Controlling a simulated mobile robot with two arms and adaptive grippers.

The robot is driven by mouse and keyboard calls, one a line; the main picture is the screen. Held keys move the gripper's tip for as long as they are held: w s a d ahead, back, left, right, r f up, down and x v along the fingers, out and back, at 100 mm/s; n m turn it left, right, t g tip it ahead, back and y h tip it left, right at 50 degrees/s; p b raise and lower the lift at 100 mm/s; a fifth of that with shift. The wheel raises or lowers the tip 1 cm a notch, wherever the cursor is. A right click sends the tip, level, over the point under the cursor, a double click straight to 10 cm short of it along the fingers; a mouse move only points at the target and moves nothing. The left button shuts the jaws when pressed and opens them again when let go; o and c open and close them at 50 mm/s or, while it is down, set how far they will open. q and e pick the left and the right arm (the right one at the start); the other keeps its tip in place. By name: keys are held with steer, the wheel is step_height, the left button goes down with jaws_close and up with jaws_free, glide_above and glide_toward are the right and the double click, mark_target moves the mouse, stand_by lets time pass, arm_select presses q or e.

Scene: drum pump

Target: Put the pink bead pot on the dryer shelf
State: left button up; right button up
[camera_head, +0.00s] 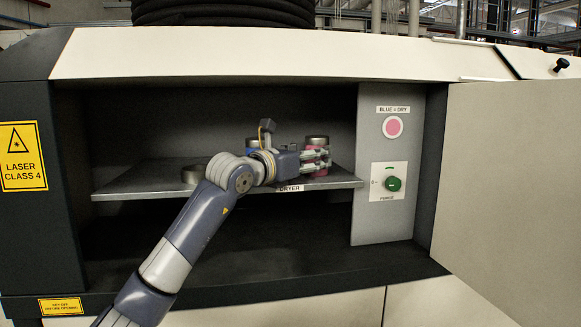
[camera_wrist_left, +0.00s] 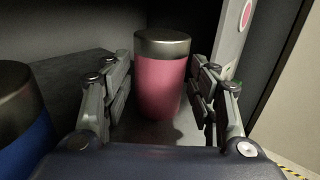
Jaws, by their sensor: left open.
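The pink bead pot (camera_head: 317,140), with a silver lid, stands upright on the dryer shelf (camera_head: 140,181), towards its right end. In the left wrist view the pink bead pot (camera_wrist_left: 160,88) is ahead of and between the two fingers. My left gripper (camera_head: 321,158) is open, with gaps between its fingers and the pot in the wrist view (camera_wrist_left: 159,95). In the head view the gripper hides part of the pot. My right gripper is not in view.
A blue pot (camera_wrist_left: 22,112) with a metal lid stands left of the gripper; it is mostly hidden in the head view (camera_head: 252,143). A grey panel (camera_head: 375,225) with a pink indicator and green knob stands right.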

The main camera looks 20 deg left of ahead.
arm_select(q)
steer(key=b+v, duration=0.3)
steer(key=v, duration=0.5)
steer(key=shift+a+f+b, duration=0.1)
steer(key=shift+a+b, duration=0.05)
steer(key=shift+b, duration=0.2)
steer(key=shift+s+a, duration=0.1)
steer(key=shift+s, duration=0.45)
